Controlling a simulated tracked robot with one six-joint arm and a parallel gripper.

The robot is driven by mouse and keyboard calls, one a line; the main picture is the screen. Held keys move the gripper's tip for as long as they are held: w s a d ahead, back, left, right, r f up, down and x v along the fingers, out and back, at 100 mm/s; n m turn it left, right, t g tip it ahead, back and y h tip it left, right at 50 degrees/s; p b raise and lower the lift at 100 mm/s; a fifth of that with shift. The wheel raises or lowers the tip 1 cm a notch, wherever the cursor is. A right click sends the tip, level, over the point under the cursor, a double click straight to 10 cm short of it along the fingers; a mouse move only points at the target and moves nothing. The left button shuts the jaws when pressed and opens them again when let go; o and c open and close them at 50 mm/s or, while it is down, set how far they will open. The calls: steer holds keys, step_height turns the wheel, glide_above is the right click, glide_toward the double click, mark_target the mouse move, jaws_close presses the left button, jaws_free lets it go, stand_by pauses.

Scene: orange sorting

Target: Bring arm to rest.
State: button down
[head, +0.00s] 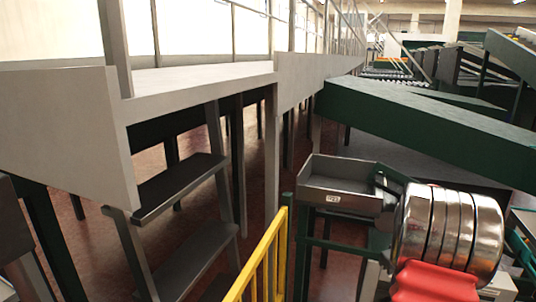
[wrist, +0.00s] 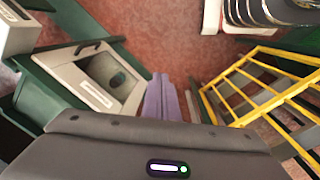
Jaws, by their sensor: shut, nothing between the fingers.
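My gripper (wrist: 161,82) shows in the wrist view as two purple fingers side by side, shut and empty. It points over the reddish floor (wrist: 180,50), between a pale box with a dark opening (wrist: 128,75) on the left and a yellow railing (wrist: 230,82) on the right. The fingers look apart from both. The grey wrist housing below them is mine. My arm and gripper do not show in the head view.
In the head view, a platform with steps (head: 180,187) stands left and a yellow railing (head: 262,265) low in the middle. A grey tray (head: 340,185), a shiny metal drum (head: 450,228) and a green beam (head: 430,125) are right. Some red floor is clear.

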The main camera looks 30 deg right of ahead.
steer(key=w+a+r+m+t, duration=0.15)
steer(key=a+r, duration=0.35)
steer(key=a, duration=0.7)
steer(key=w+a+r+m, duration=0.15)
steer(key=a+r, duration=0.35)
steer(key=a, duration=0.8)
steer(key=s+a+r+n+t, duration=0.1)
steer(key=s+a+r, duration=0.1)
steer(key=a, duration=0.5)
steer(key=s+a+r+n+t, duration=0.2)
steer(key=s+a+r, duration=0.1)
steer(key=a, duration=0.5)
steer(key=s+a+r+n+t, duration=0.1)
steer(key=s+a+r+n, duration=0.1)
steer(key=a, duration=0.6)
steer(key=shift+s+a+r+y, duration=0.2)
steer(key=shift+s+r+y, duration=0.05)
steer(key=shift+s+y, duration=0.2)
steer(key=shift+s, duration=0.1)
